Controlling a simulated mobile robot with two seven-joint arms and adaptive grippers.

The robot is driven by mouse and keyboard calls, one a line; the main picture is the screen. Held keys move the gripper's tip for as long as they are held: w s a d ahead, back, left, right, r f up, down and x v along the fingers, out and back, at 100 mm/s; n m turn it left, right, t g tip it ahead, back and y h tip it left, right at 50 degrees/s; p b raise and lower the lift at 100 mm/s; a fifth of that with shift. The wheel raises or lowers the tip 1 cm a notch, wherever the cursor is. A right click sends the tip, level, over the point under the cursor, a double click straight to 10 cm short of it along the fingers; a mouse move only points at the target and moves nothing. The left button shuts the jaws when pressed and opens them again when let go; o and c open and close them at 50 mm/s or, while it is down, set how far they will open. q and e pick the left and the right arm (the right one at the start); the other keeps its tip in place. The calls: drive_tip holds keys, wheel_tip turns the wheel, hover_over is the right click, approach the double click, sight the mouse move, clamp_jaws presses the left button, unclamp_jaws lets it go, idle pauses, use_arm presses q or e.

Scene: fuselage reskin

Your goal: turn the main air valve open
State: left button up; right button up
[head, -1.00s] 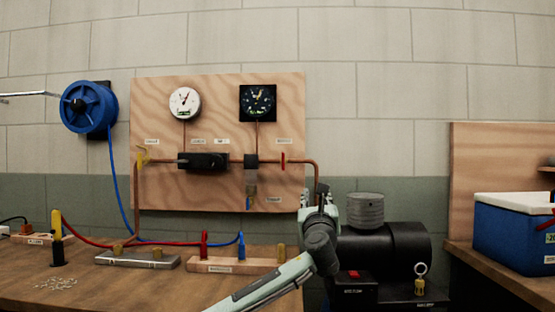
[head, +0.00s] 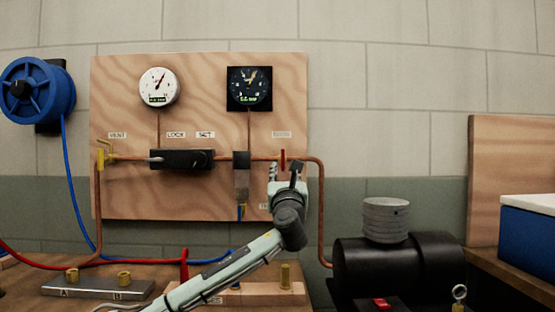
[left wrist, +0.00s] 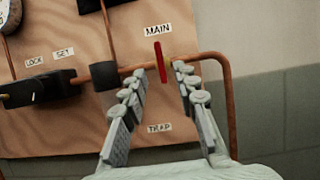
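The main air valve has a red lever handle (left wrist: 159,63) under a "MAIN" label (left wrist: 158,30), on the copper pipe at the right of the plywood panel. The handle stands upright, across the pipe, and also shows in the head view (head: 283,160). My left gripper (left wrist: 159,88) is open, with its fingers on either side of the handle's line and its lower end between the fingertips. I cannot tell whether either finger touches it. In the head view my left gripper (head: 285,178) is just below the handle. My right gripper is not in view.
The copper pipe (head: 321,215) bends down at the right toward a black compressor (head: 390,268). The panel (head: 130,195) carries a white gauge (head: 159,87), a black gauge (head: 249,88) and a black regulator block (head: 185,160). A bench with hoses lies below.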

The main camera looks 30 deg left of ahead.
sight(283, 159)
use_arm(q)
drive_tip(key=x, duration=0.6)
drive_tip(key=shift+w+r, duration=0.15)
drive_tip(key=shift+r, duration=0.05)
drive_tip(key=shift+w+a+r, duration=0.2)
drive_tip(key=shift+w+a, duration=0.2)
drive_tip(key=shift+w, duration=0.1)
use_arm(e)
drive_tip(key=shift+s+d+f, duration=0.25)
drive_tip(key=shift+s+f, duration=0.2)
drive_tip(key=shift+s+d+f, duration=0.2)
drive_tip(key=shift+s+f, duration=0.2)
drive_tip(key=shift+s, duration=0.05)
use_arm(q)
drive_tip(key=c, duration=0.7)
clamp_jaws()
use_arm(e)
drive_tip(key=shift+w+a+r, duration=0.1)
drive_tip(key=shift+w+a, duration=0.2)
